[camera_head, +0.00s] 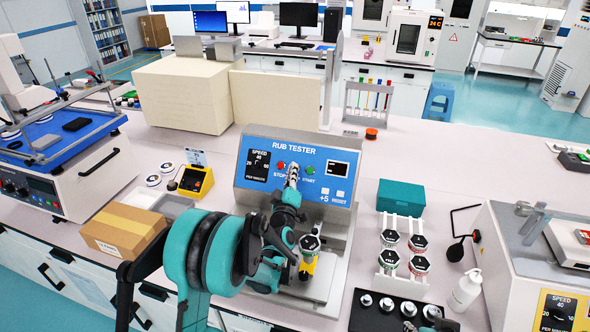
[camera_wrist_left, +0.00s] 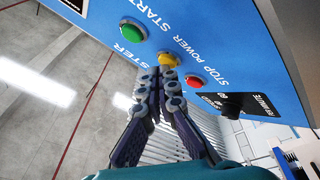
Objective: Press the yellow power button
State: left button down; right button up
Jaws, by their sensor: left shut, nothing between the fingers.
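The rub tester (camera_head: 262,187) has a tilted blue front panel. In the left wrist view the yellow power button (camera_wrist_left: 168,59) sits between the green start button (camera_wrist_left: 133,31) and the red stop button (camera_wrist_left: 194,81). My left gripper (camera_head: 292,170) is shut and empty, its tips in front of the panel between the red button (camera_head: 281,165) and green button (camera_head: 310,170); it hides the yellow button in the head view. In the left wrist view the gripper tips (camera_wrist_left: 158,76) reach the yellow button's lower edge; I cannot tell whether they touch it. My right gripper is not in view.
A cardboard box (camera_head: 124,229) and a yellow device (camera_head: 196,181) stand left of the tester. A teal box (camera_head: 400,197) and a rack of round weights (camera_head: 403,255) stand right. Behind are a large cream block (camera_head: 180,92) and a test-tube rack (camera_head: 367,105).

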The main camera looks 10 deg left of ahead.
pick_arm(q)
jog(key=shift+w+f, duration=0.15)
jog(key=shift+w, duration=0.1)
jog(key=shift+s, duration=0.1)
jog(key=shift+s+r, duration=0.25)
jog(key=shift+s, duration=0.05)
jog(key=shift+r, duration=0.1)
jog(key=s+r, duration=0.1)
jog(key=s+r+p, duration=0.1)
jog(key=s, duration=0.1)
jog(key=s+r, duration=0.1)
jog(key=s, duration=0.1)
jog(key=shift+a+r+p, duration=0.1)
jog(key=shift+r+p, duration=0.05)
jog(key=shift+p, duration=0.15)
dwell(0.4)
